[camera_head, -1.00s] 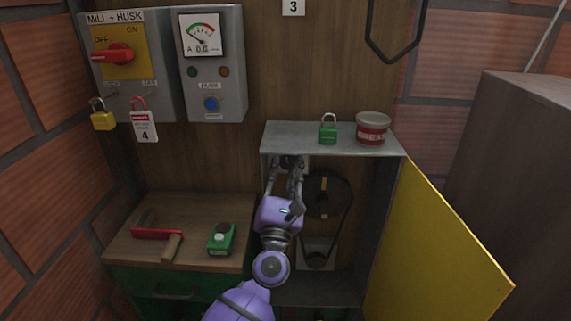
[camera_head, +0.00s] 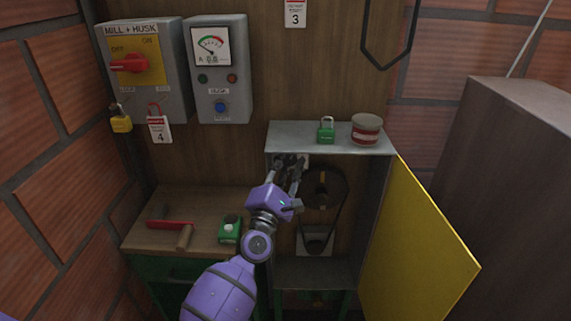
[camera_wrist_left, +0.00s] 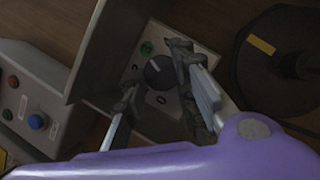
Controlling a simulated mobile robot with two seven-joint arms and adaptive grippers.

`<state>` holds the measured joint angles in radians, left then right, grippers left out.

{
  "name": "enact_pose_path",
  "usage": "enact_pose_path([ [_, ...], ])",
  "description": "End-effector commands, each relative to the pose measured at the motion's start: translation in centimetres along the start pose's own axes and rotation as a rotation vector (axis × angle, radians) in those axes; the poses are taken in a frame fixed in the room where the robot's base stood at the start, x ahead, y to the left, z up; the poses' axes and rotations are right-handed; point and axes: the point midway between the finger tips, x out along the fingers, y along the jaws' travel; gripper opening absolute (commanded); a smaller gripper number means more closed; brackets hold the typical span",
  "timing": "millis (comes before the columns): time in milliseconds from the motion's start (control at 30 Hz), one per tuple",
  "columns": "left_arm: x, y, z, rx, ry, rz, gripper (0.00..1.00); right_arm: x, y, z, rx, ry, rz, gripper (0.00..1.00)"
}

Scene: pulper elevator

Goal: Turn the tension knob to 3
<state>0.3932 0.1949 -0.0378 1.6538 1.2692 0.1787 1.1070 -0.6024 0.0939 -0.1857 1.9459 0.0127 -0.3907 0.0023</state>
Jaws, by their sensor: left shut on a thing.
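The tension knob (camera_wrist_left: 158,71) shows in the left wrist view as a dark round knob with a pale pointer line, on a small plate inside the open cabinet. A mark that looks like 0 is on the plate beside it; I cannot read the other marks. My left gripper (camera_wrist_left: 157,88) has its fingers on either side of the knob and is shut on it. In the head view the left gripper (camera_head: 288,168) reaches under the cabinet top at its left, and the knob is hidden behind the fingers. My right gripper is not in view.
A belt pulley (camera_head: 323,188) is just right of the gripper. The yellow door (camera_head: 420,240) stands open at right. A green padlock (camera_head: 326,131) and a tin (camera_head: 366,130) stand on the cabinet (camera_head: 290,137).

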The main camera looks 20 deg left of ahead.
Motion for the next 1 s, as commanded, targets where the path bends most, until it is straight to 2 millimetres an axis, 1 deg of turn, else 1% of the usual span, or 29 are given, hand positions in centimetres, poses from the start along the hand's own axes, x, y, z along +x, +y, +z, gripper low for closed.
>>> enact_pose_path([
  [33, 0.5, 1.3, 0.5, 0.004, -0.007, 0.023, 0.00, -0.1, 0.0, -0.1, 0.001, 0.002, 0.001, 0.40],
  [333, 0.5, 1.3, 0.6, 0.004, -0.008, 0.024, 0.00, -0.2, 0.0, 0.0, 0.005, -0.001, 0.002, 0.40],
  [367, 0.5, 1.3, 0.6, 0.004, -0.008, 0.024, 0.28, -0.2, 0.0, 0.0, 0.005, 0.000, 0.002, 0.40],
  [467, 0.5, 1.2, 0.6, 0.003, -0.008, 0.022, 0.41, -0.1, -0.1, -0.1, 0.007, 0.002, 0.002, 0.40],
  [833, 0.3, 0.6, 0.5, 0.001, -0.008, 0.010, 0.41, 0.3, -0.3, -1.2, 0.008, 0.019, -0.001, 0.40],
  [1000, 0.0, 0.4, 0.4, 0.001, -0.006, 0.007, 0.41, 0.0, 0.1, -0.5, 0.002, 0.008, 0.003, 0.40],
])
